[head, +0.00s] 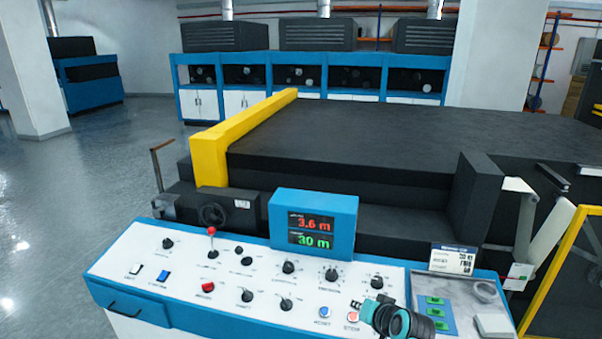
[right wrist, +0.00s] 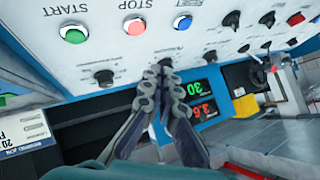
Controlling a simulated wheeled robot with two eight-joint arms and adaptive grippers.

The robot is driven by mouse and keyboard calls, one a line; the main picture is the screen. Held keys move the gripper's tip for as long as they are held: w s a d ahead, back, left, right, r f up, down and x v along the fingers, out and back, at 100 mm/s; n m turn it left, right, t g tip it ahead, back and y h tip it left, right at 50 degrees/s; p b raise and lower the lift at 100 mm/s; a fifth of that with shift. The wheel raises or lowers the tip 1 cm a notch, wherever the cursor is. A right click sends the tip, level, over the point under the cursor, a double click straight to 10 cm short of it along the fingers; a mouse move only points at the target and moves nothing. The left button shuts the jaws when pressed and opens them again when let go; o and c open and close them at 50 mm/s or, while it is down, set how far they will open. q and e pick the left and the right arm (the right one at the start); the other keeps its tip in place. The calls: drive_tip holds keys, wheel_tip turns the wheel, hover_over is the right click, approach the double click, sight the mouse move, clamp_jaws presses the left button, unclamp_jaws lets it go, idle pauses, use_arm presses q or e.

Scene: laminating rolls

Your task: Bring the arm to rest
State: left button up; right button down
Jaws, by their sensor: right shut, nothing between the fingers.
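My right gripper (head: 358,304) is over the lower right part of the white control panel (head: 140,248). Its fingers are shut together and empty, and they show in the middle of the right wrist view (right wrist: 165,72). The fingertips are near the red stop button (head: 353,316), which is also in the right wrist view (right wrist: 135,25) beside the green start button (right wrist: 75,34) and a blue button (right wrist: 182,22). I cannot tell whether the fingers touch the panel. The start button is hidden in the head view. My left gripper is not in view.
A blue display (head: 315,224) reading 3.6 m and 30 m stands behind the panel. A large dark machine with a yellow bar (head: 240,135) fills the middle. A yellow frame (head: 555,270) is at the right. Open floor (head: 90,180) lies to the left.

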drive_tip(key=s+n+g+h, duration=0.2)
drive_tip(key=s+n+g, duration=0.1)
drive_tip(key=s, duration=1.9)
drive_tip(key=shift+s+d+n+h+b, duration=0.2)
drive_tip(key=shift+s+n+h+b, duration=0.1)
drive_tip(key=shift+n+b, duration=0.2)
